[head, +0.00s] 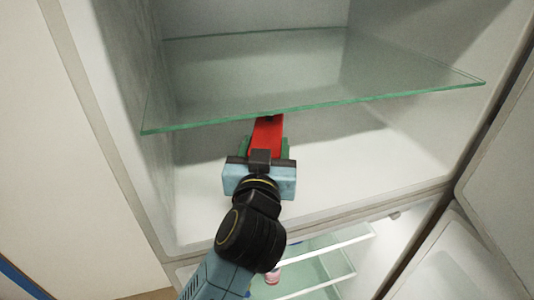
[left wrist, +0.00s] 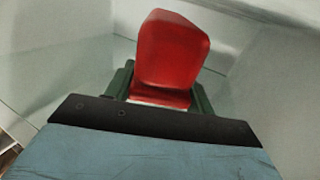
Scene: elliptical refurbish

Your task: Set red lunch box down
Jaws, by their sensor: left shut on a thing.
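The red lunch box (head: 266,134) is in the upper compartment of the white cabinet, below the glass shelf. My left gripper (head: 264,149) is shut on it from the front, with green fingers on either side. In the left wrist view, the red lunch box (left wrist: 172,52) stands out beyond the gripper (left wrist: 158,88), tilted slightly. Its far end is partly hidden by the glass shelf edge in the head view. I cannot tell whether it touches the compartment floor. My right gripper does not show.
The glass shelf (head: 300,80) spans the compartment just above my gripper. The white compartment floor (head: 370,170) is clear to the right. Side walls bound it on both sides. Below are lower glass shelves (head: 325,245) with a small pink item (head: 272,276). An open door (head: 500,190) stands at right.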

